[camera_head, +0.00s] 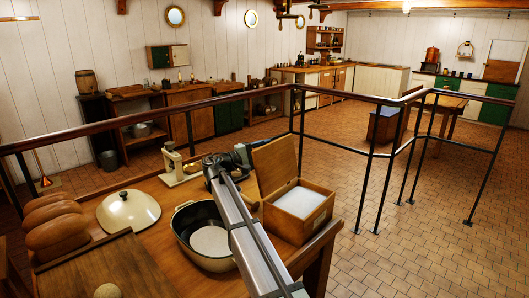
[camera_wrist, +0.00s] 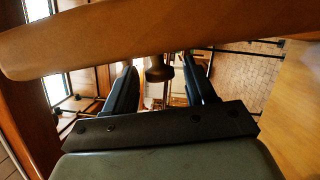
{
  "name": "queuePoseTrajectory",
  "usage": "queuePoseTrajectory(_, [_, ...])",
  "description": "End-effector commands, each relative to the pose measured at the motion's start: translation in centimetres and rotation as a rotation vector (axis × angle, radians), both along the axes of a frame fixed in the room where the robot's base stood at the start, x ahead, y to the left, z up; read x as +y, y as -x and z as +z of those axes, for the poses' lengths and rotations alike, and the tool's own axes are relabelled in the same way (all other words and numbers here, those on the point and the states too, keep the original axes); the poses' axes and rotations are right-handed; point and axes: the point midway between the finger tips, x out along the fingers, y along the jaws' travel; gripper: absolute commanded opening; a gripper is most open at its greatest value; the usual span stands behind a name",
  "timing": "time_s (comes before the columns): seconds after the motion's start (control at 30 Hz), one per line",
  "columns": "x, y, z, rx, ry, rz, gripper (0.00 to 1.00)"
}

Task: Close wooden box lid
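The wooden box (camera_head: 300,208) stands near the right end of the table, with white material (camera_head: 300,200) inside. Its lid (camera_head: 276,164) is open and stands up, leaning slightly back at the box's left side. My gripper (camera_head: 260,144) is at the outer side of the lid, close to its top edge; the lid partly hides the fingers. In the wrist view, my gripper (camera_wrist: 161,64) has its two dark fingers spread apart. A dark round knob (camera_wrist: 160,72) shows between them, with gaps on both sides. A wooden piece, seemingly the lid (camera_wrist: 150,38), crosses the top.
A pot (camera_head: 184,240) stands left of the box, partly behind my arm. A pale domed cover (camera_head: 128,211), bread loaves (camera_head: 56,226) and a cutting board (camera_head: 100,268) are further left. A small brass-and-white device (camera_head: 174,164) stands behind. A dark railing (camera_head: 330,145) runs beyond the table.

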Motion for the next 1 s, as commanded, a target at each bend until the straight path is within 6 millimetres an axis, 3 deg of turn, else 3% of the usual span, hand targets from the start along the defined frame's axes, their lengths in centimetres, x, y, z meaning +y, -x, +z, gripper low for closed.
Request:
queuePoseTrajectory(0.07, [0.01,0.01,-0.01,0.000,0.000,0.000,0.47])
queuePoseTrajectory(0.57, [0.02,0.01,-0.01,0.000,0.000,0.000,0.00])
queuePoseTrajectory(1.0, [-0.20,0.21,0.14,-0.011,-0.014,0.000,0.00])
